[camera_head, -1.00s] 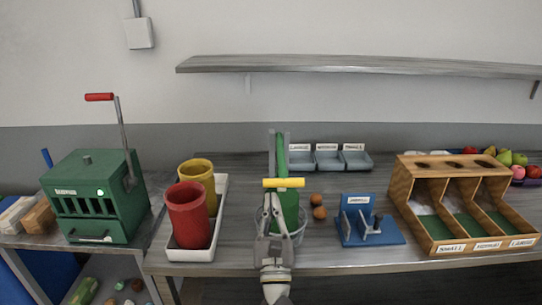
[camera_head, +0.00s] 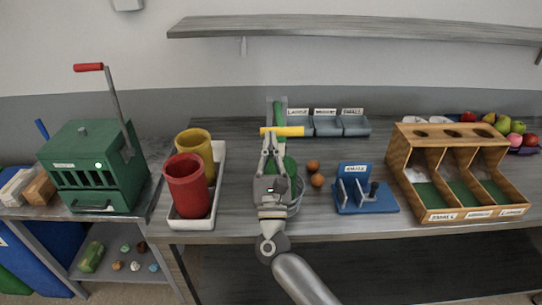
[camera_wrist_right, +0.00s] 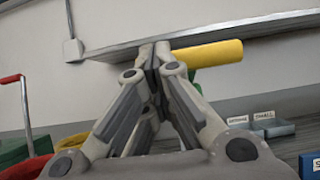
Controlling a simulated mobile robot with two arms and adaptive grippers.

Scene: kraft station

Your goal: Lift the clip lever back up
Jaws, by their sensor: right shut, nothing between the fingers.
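The lever with a yellow bar handle (camera_head: 287,131) belongs to the green and grey press (camera_head: 279,112) in the middle of the table. The handle lies crosswise, a little below the top of the post. My right gripper (camera_head: 270,138) is shut and empty, pointing away from me, with its fingertips at the handle's left half. In the right wrist view the closed fingertips (camera_wrist_right: 155,52) overlap the left end of the yellow handle (camera_wrist_right: 207,54); I cannot tell whether they touch it. My gripper hides much of the press and the clear bowl (camera_head: 296,203) below. My left gripper is out of view.
A white tray (camera_head: 216,188) with a red cup (camera_head: 186,187) and a yellow cup (camera_head: 194,146) stands to the left. A shelf (camera_head: 350,28) hangs behind.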

